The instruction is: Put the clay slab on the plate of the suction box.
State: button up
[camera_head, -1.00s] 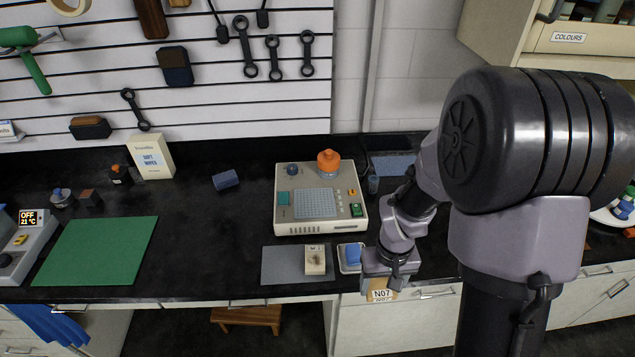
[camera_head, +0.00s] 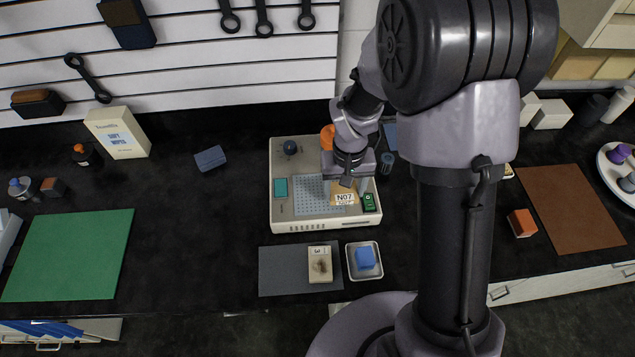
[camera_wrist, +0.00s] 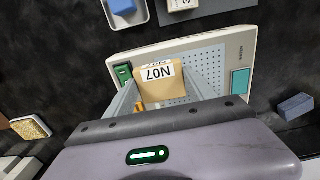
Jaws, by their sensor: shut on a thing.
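The tan clay slab (camera_head: 345,188) with a white N07 label is held in my gripper (camera_head: 350,182). It also shows in the wrist view (camera_wrist: 153,90), between the two fingers of my gripper (camera_wrist: 162,84). The suction box (camera_head: 290,226) is a cream box with a grey perforated plate (camera_head: 309,196) on top. The plate also shows in the wrist view (camera_wrist: 206,58). The slab is over the right part of the plate, near the green switch (camera_head: 369,202). I cannot tell whether it touches the plate. My gripper hides part of the plate and the box's back.
A grey mat (camera_head: 282,272) with a cream labelled block (camera_head: 320,262) lies in front of the box. Beside it stands a white tray (camera_head: 377,274) holding a blue block (camera_head: 365,258). An orange knob (camera_head: 327,137) rises at the box's back.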

send_over(318, 193)
jog(key=shift+s+f, duration=0.1)
jog(key=shift+f, duration=0.25)
jog(key=shift+f+b, duration=0.55)
jog(key=shift+f, duration=1.2)
jog(key=shift+f, duration=0.2)
jog(key=o, duration=1.5)
jog(key=shift+r, duration=0.1)
